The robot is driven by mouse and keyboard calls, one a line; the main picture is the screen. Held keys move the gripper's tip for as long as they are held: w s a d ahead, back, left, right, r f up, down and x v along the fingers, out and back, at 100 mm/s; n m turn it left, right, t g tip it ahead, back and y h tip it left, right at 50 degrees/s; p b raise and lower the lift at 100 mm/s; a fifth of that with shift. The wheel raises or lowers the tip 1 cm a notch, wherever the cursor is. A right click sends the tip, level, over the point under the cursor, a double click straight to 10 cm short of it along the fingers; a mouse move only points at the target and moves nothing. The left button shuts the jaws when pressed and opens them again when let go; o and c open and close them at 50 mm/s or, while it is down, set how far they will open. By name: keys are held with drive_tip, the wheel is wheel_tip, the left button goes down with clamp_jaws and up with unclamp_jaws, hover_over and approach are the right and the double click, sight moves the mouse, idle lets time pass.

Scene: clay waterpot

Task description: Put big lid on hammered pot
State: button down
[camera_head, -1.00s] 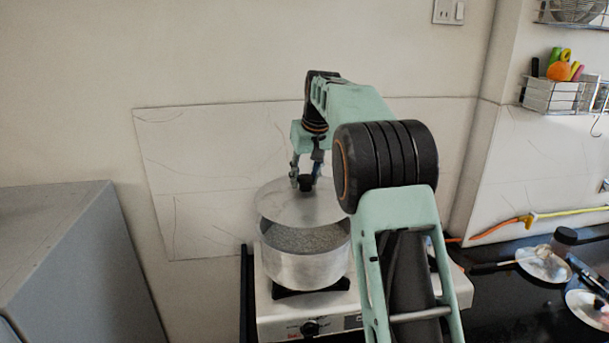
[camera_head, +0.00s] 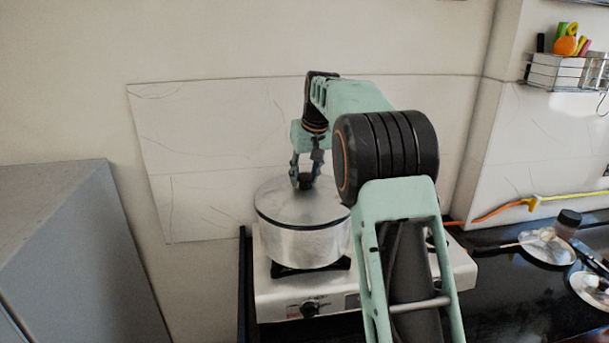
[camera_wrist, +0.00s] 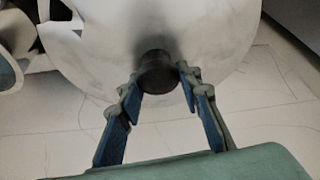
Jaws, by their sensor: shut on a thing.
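The big lid (camera_head: 280,203) is a round silvery disc with a black knob. The hammered pot (camera_head: 300,245) is a silvery pot on the stove. The lid lies over the pot's mouth, with a dark line between lid and pot wall along the front; I cannot tell whether it is fully seated. My gripper (camera_head: 305,181) is above the lid, shut on its knob. In the wrist view, my gripper's blue-padded fingers (camera_wrist: 160,84) close around the black knob (camera_wrist: 156,72), with the lid (camera_wrist: 205,35) beyond. The inside of the pot is hidden.
The pot stands on a silvery gas stove (camera_head: 275,300) with a knob in front. A grey cabinet (camera_head: 60,240) stands at the left. A wall rack (camera_head: 556,72) hangs above.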

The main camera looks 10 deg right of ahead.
drive_tip(key=shift+f+b, duration=0.35)
drive_tip(key=shift+f, duration=0.45)
idle(0.7)
drive_tip(key=c, duration=1.3)
unclamp_jaws()
drive_tip(key=v, duration=1.2)
drive_tip(key=shift+w+a, duration=0.1)
